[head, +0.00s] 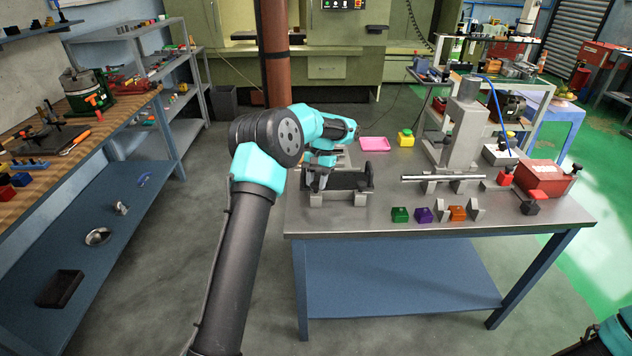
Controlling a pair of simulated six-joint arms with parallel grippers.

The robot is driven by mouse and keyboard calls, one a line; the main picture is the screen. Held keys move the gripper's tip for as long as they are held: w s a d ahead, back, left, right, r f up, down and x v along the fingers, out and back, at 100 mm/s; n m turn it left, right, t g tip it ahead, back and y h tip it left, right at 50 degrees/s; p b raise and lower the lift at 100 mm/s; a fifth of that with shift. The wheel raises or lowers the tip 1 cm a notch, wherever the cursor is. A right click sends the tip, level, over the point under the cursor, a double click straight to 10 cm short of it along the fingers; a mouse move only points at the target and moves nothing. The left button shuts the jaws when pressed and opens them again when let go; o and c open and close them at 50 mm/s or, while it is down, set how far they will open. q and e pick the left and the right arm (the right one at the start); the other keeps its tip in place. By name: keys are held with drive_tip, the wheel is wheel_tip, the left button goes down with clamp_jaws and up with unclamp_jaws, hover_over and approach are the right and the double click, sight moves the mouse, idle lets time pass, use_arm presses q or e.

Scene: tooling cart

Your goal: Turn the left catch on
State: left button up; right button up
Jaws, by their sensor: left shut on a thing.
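My left gripper (322,178) points down at the left end of a dark fixture (347,181) on the grey metal table. It is shut on a small part there, taken to be the left catch. That part is mostly hidden by the fingers and too small to make out, so its angle cannot be told. The fixture sits on two grey blocks (359,198), and its right end stands clear of the gripper. My right gripper is out of view; only a piece of my right arm shows at the bottom right corner.
Green (400,215), purple (424,215) and orange (457,213) blocks sit along the table's front edge. A metal bar (440,178) on supports, a grey upright press (463,125) and a red box (544,179) stand to the right. A pink tray (374,144) and yellow block (405,138) lie behind.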

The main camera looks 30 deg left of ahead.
use_arm(q)
drive_tip(key=shift+d+m+y, duration=0.1)
drive_tip(key=shift+m+y, duration=0.7)
drive_tip(key=shift+m, duration=1.2)
drive_tip(key=o, duration=0.9)
drive_tip(key=v, duration=1.7)
drive_tip(key=shift+r, duration=0.25)
drive_tip(key=shift+s+d, duration=0.1)
